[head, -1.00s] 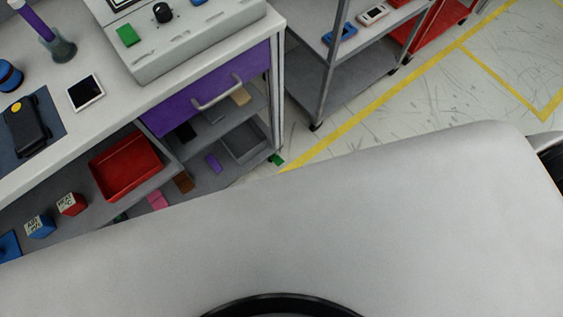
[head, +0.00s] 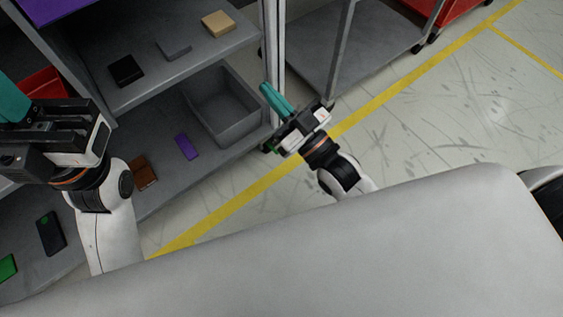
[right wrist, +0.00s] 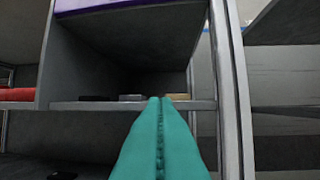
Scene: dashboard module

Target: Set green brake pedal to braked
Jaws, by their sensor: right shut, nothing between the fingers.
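The green brake pedal (head: 270,149) shows only as a small green bit at the foot of the bench's corner post, mostly hidden behind my right gripper. Its setting cannot be seen. My right gripper (head: 266,89) has teal fingers, shut and empty, and hangs in front of the post above the pedal. In the right wrist view its shut fingers (right wrist: 160,100) point toward the shelves, and no pedal shows there. My left gripper (head: 12,98) is at the left edge in front of the shelves, its fingertips partly cut off.
The bench shelves hold a grey bin (head: 225,105), a purple block (head: 187,147), a brown block (head: 143,172) and other small blocks. A grey wheeled rack (head: 375,60) stands right of the post. Open floor with a yellow line (head: 235,200) lies in front.

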